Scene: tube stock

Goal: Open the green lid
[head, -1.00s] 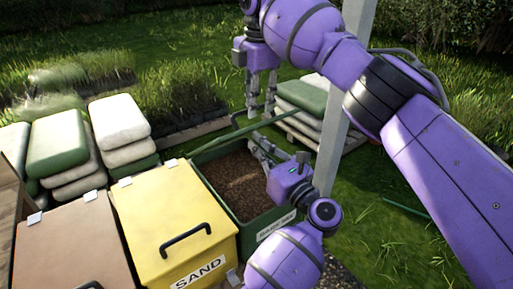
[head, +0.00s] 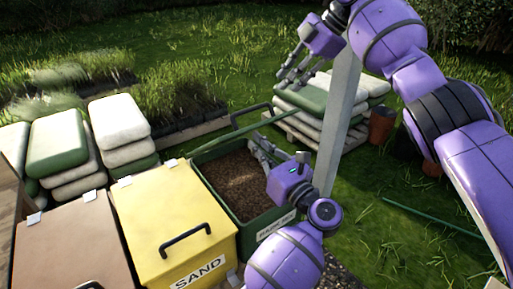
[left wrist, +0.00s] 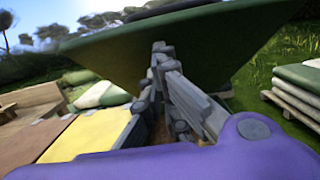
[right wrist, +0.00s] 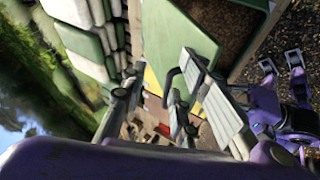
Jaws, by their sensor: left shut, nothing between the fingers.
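The green bin (head: 226,205) stands open, with dark soil (head: 238,178) inside. Its green lid (head: 245,130) is swung up and seen nearly edge-on, with a dark handle (head: 250,112) on its far side. The lid fills the upper left wrist view (left wrist: 200,50) and shows with its handle in the right wrist view (right wrist: 185,40). My left gripper (head: 258,146) is shut and empty over the bin, on the soil side of the lid; I cannot tell whether it touches the lid. My right gripper (head: 285,80) is open and empty, beyond and right of the lid.
A yellow SAND bin (head: 175,215) and a brown bin (head: 70,250), both closed, stand left of the green bin. A grey post (head: 340,120) rises at right. Stacked sacks (head: 310,95) lie behind it and more at left (head: 60,145). Open grass surrounds them.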

